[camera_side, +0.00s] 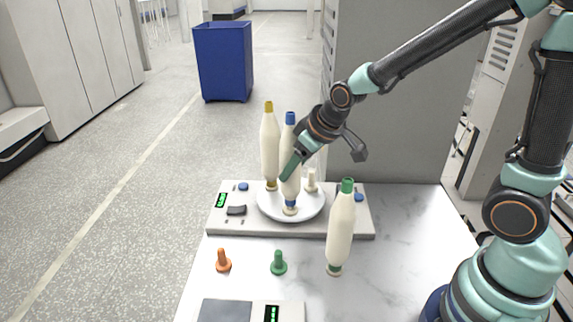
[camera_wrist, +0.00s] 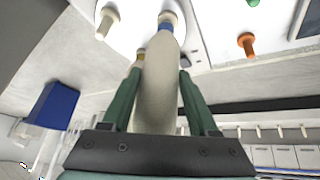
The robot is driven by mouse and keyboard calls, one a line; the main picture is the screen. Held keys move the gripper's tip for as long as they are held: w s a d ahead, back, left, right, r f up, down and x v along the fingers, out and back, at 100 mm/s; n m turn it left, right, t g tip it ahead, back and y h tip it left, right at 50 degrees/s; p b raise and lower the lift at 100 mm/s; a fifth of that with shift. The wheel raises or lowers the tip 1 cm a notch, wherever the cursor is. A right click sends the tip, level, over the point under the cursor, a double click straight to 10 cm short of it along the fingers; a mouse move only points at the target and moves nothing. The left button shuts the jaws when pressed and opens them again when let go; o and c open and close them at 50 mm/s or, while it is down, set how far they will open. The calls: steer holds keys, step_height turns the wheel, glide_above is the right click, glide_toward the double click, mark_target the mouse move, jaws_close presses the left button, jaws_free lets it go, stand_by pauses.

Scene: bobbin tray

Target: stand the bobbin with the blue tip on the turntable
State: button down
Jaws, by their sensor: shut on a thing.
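The bobbin with the blue tip (camera_side: 290,118) is upright over the front of the white round turntable (camera_side: 314,212). Its foot appears to be at a peg on the disc; whether its weight rests there I cannot tell. My gripper (camera_side: 289,168) is shut on its cream body, with its green fingers on either side. In the wrist view the bobbin (camera_wrist: 160,85) is between both fingers (camera_wrist: 158,76), its lower blue band and pale foot against the turntable (camera_wrist: 140,18). A yellow-tipped bobbin (camera_side: 269,145) stands on the turntable, just left and behind.
A bare cream peg (camera_side: 311,181) is on the turntable's right side. A green-tipped bobbin (camera_side: 340,228) stands on the table in front. An orange peg (camera_side: 223,261) and green peg (camera_side: 279,263) are at the front left, behind a grey scale (camera_side: 226,311).

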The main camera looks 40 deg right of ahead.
steer(key=shift+f, duration=0.2)
steer(key=shift+f, duration=0.3)
stand_by(0.4)
steer(key=shift+c, duration=0.4)
jaws_free()
steer(key=shift+f, duration=0.1)
steer(key=a+v, duration=0.1)
steer(key=v, duration=1.1)
steer(key=s+d+m, duration=0.2)
steer(key=s+d, duration=0.1)
steer(key=s, duration=0.4)
steer(key=shift+s+d+m+h, duration=0.15)
steer(key=shift+d+m+h, duration=0.15)
steer(key=shift+d, duration=0.1)
